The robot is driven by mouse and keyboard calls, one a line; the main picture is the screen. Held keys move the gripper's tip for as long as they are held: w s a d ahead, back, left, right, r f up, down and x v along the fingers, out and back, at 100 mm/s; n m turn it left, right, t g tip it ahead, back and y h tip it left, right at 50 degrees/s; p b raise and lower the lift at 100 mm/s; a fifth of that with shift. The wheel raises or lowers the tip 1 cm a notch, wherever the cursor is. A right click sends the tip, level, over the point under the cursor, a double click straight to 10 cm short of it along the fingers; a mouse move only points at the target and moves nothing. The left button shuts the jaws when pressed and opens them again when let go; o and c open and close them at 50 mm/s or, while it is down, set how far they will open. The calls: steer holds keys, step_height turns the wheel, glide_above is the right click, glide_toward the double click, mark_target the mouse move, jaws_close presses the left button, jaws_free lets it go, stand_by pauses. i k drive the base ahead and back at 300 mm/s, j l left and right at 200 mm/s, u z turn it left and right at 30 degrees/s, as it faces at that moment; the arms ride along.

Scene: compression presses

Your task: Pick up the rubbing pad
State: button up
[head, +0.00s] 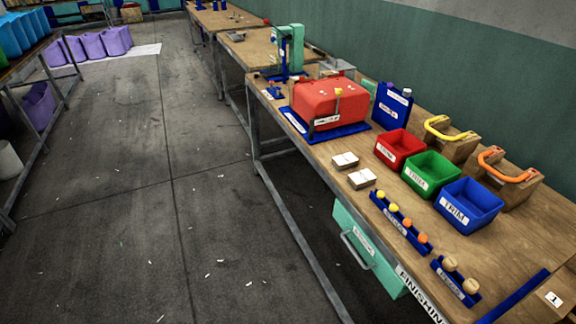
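My gripper is not in view. I cannot tell for sure which thing is the rubbing pad. Two tan round-topped pieces (449,263) sit in a short blue rack (462,291) with a white label too small to read, near the front edge of the bench at the lower right. Two small pale blocks (345,160) lie flat on the wooden bench (325,184), left of the bins. A longer blue rack (403,222) between them holds yellow and orange round-topped pieces.
Red (399,148), green (429,174) and blue (468,205) bins stand behind the racks. Yellow-handled (456,145) and orange-handled (511,178) wooden items stand against the wall. A red machine (328,102) sits farther back. The grey floor (200,235) left of the bench is open.

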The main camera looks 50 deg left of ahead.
mark_target(359, 180)
steer(key=u, duration=1)
steer(key=i+j, duration=0.3)
